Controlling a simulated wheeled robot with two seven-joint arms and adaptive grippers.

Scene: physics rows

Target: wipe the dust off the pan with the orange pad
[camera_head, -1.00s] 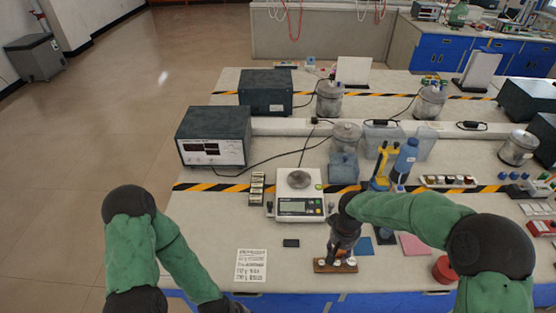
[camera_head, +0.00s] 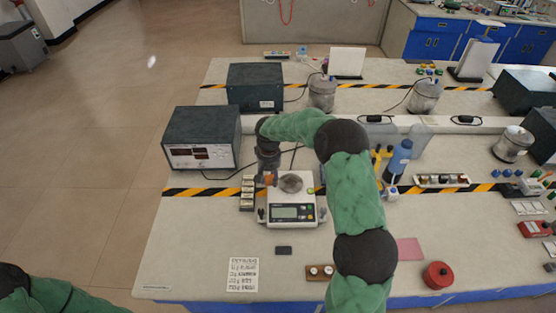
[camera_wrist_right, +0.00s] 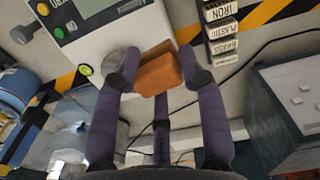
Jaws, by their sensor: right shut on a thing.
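My right gripper (camera_wrist_right: 158,78) is shut on the orange pad (camera_wrist_right: 158,66), which shows clearly between its fingers in the right wrist view. In the head view my right gripper (camera_head: 268,178) is at the left edge of the round metal pan (camera_head: 291,183), with a bit of orange showing there. The pan sits on the white balance (camera_head: 307,198) and partly shows behind a finger in the right wrist view (camera_wrist_right: 121,64). I cannot tell whether the pad touches the pan, and no dust can be made out. My left arm is at the lower left; its gripper is out of view.
Labelled blocks (camera_head: 247,192) stand just left of the balance. A dark power supply (camera_head: 202,137) is further left and back. A blue bottle (camera_head: 398,157) stands to the right. A wooden block with weights (camera_head: 320,272) and a printed card (camera_head: 243,274) lie in front.

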